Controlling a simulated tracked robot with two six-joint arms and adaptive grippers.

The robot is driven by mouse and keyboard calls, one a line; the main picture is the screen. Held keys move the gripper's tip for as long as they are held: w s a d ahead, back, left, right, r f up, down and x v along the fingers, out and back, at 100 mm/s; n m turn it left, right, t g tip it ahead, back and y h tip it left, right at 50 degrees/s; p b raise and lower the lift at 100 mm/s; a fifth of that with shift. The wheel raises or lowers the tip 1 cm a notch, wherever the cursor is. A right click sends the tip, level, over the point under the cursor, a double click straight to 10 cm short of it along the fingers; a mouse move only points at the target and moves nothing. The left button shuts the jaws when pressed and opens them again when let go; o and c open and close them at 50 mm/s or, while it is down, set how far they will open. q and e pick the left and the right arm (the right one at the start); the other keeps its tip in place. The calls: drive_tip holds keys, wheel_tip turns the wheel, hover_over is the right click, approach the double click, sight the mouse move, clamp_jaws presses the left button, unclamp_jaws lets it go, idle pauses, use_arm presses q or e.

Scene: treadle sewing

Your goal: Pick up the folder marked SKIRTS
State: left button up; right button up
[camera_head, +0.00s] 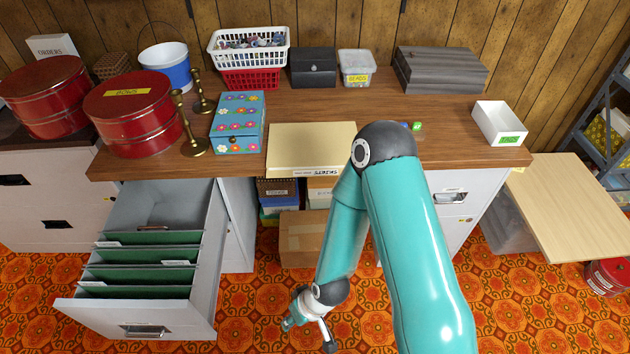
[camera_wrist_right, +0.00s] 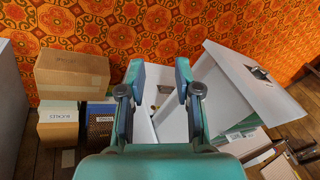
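A cream folder (camera_head: 311,146) lies flat on the wooden desk, near its front edge. A pale label with dark lettering shows along its front edge, too small to read for certain. My right arm covers part of its right side. My right gripper (camera_head: 308,332) hangs low in front of the desk, below and apart from the folder. In the right wrist view its two fingers (camera_wrist_right: 157,85) are spread with nothing between them. My left gripper is not in view.
An open file drawer (camera_head: 143,327) with green hanging folders juts out at left. A flowered box (camera_head: 238,123) and brass candlesticks (camera_head: 196,147) stand left of the folder. A white tray (camera_head: 499,124) is at the desk's right end. A cardboard box (camera_head: 301,238) sits beneath the desk.

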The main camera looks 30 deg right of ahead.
drive_tip(key=w+d+n+t+h+b, duration=0.2)
drive_tip(key=w+d+n+t+b, duration=0.15)
drive_tip(key=w+b, duration=0.35)
drive_tip(key=w+d+n+t+h+b, duration=0.25)
drive_tip(key=w+d+t+b, duration=0.3)
drive_tip(key=w, duration=0.35)
drive_tip(key=w+d+r+n+t+h+b, duration=0.35)
drive_tip(key=d+r+n+h+b, duration=0.35)
drive_tip(key=d+r+b, duration=0.4)
use_arm(q)
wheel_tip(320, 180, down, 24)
drive_tip(key=p, duration=0.1)
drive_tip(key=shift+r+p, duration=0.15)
drive_tip(key=shift+p, duration=0.2)
use_arm(e)
drive_tip(key=w+d+r+h, duration=0.1)
drive_tip(key=w+d, duration=0.3)
drive_tip(key=w, duration=0.3)
drive_tip(key=shift+w+m, duration=0.25)
drive_tip(key=shift+m, duration=0.05)
drive_tip(key=shift+d+t, duration=0.1)
drive_tip(key=shift+t, duration=0.15)
clamp_jaws()
drive_tip(key=shift+f, duration=0.1)
